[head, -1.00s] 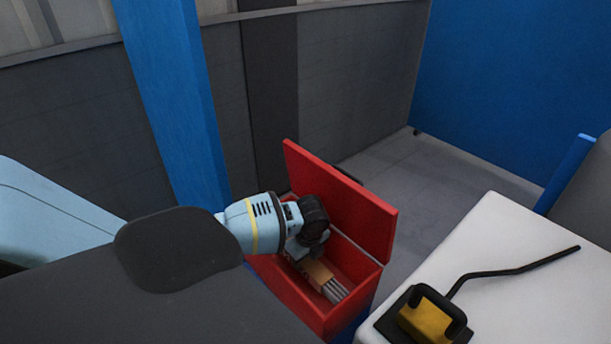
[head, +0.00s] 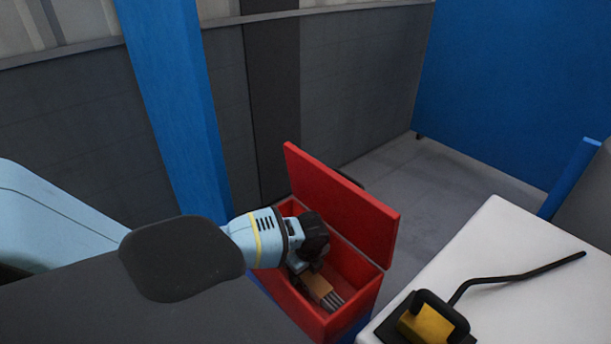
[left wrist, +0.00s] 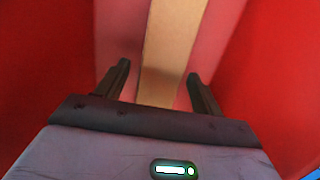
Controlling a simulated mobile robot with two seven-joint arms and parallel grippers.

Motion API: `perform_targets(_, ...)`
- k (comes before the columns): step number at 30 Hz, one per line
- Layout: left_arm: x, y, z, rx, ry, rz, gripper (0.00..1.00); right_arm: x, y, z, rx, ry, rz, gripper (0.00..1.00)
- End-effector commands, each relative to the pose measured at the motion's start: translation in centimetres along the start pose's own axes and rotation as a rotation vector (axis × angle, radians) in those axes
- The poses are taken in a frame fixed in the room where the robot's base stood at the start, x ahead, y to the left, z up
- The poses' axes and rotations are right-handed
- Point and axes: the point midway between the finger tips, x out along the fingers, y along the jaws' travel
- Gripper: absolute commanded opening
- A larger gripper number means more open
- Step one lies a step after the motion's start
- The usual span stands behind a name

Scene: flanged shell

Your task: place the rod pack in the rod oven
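The rod pack, a brown sleeve (head: 318,288) with grey rod ends showing, lies inside the red rod oven (head: 309,315), whose lid (head: 345,210) stands open. My left gripper (head: 303,270) is down in the oven, over the rear part of the pack. In the left wrist view the pack (left wrist: 167,50) runs between the two fingers of the left gripper (left wrist: 162,85), with a gap on each side, so the gripper is open around it. Its contact with the oven floor is hidden. My right gripper is not in view.
A white table (head: 500,255) stands to the right of the oven, bearing a black-and-yellow object (head: 428,322) with a long bent black handle. A blue post (head: 178,100) and grey wall stand behind. Grey floor is free beyond the oven.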

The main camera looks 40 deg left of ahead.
Motion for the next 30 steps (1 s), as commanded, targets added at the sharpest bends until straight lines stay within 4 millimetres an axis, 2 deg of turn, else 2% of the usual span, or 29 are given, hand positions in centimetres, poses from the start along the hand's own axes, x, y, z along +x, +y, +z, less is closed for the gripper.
perform_targets(8, -0.6, -0.1, 0.1, 0.0, 0.0, -0.002, 0.67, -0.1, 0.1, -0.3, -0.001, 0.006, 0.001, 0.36)
perform_targets(11, -1.9, -0.1, 0.1, -0.001, -0.001, -0.004, 0.67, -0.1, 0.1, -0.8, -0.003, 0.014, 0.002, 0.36)
perform_targets(21, -8.7, -0.2, 0.1, 0.001, 0.0, -0.007, 0.67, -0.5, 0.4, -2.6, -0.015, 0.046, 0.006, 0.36)
perform_targets(24, -10.2, -0.1, 0.1, 0.0, 0.0, -0.005, 0.67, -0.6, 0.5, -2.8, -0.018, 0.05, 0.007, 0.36)
perform_targets(30, -12.0, 0.0, 0.1, 0.0, 0.0, -0.001, 0.67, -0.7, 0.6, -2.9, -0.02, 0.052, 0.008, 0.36)
